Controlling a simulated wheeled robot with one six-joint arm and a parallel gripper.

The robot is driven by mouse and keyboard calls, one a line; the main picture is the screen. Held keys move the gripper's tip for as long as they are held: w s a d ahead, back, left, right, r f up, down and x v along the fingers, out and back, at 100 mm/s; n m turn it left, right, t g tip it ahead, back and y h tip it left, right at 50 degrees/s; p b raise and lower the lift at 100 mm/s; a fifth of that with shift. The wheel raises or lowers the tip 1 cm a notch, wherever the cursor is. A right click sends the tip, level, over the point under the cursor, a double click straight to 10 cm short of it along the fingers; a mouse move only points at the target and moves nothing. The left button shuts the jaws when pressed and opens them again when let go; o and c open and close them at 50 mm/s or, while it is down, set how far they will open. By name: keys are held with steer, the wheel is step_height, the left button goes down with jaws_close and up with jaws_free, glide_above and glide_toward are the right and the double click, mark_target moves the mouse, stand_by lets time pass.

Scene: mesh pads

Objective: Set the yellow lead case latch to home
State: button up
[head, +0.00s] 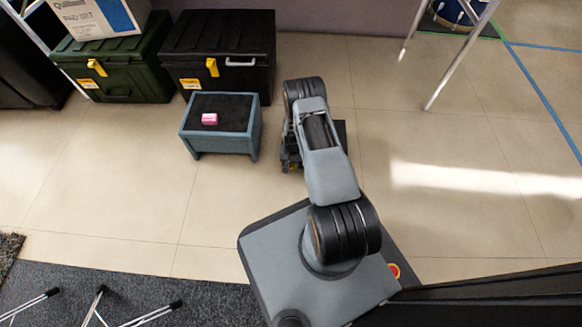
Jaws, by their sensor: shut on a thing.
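Yellow latches show on the front of the green case (118,70) and of the black case (228,72): one latch (97,67) on the green case, one latch (212,67) on the black case. I cannot tell which one is the lead case's. My gripper (291,164) is low, just right of the grey stool and apart from both cases. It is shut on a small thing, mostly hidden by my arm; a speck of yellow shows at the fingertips. A dark flat patch (341,135) shows behind my arm.
A white box (97,15) lies on the green case. Metal legs (461,52) stand at upper right. The tiled floor right of my arm is clear.

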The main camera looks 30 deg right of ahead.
steer(key=shift+w+d+r+g+y, duration=0.15)
steer(key=shift+w+g+y, duration=0.2)
steer(key=shift+g, duration=0.25)
steer(key=o, duration=0.9)
steer(key=shift+c, duration=0.2)
steer(key=p+v, duration=0.5)
steer(key=v, duration=0.9)
steer(key=shift+w, duration=0.1)
